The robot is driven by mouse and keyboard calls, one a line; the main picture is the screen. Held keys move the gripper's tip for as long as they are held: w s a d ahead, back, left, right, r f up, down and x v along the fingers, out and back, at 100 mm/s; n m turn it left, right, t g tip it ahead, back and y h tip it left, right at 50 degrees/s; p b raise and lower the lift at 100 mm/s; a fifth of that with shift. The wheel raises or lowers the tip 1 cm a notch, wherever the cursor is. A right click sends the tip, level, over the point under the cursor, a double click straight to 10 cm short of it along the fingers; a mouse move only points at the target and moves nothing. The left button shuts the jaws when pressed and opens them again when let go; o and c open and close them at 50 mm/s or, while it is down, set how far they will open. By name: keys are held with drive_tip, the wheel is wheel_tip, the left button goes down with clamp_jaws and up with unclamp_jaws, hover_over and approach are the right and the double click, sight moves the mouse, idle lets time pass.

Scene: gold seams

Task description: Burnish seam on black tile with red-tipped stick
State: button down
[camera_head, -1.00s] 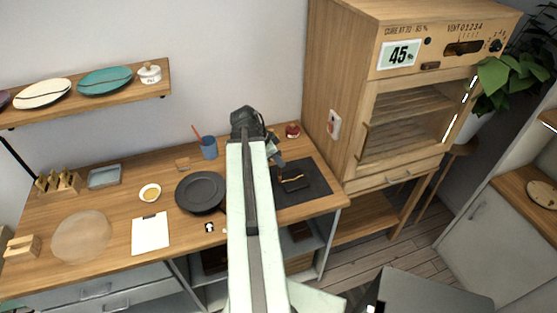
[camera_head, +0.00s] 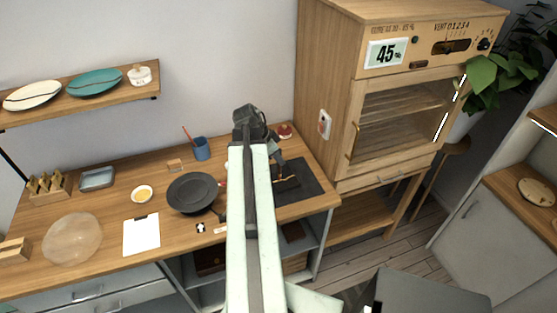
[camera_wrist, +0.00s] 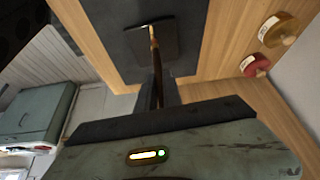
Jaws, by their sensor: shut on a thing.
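My gripper (camera_head: 279,163) is at the dark mat at the table's right end. In the wrist view, the jaws (camera_wrist: 157,104) are shut on a thin brown stick (camera_wrist: 157,75), which reaches away toward the black tile (camera_wrist: 165,45). The stick's far end overlaps the tile in the picture; I cannot tell whether it touches, and its tip colour is unclear. The tile (camera_head: 287,186) lies on the mat (camera_head: 308,188), partly hidden by my arm in the head view. A thin gold line shows on the tile.
A black round plate (camera_head: 192,193), a white sheet (camera_head: 142,235) and a blue cup (camera_head: 202,149) holding a red stick lie left of my arm. A red-lidded jar (camera_head: 285,131) stands behind the mat. A wooden cabinet (camera_head: 325,90) rises close on the right.

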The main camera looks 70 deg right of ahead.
drive_tip(key=shift+s+d+r+p, duration=0.1)
drive_tip(key=shift+s+r+p, duration=0.05)
drive_tip(key=shift+r+p, duration=3.6)
drive_tip(key=shift+r, duration=0.05)
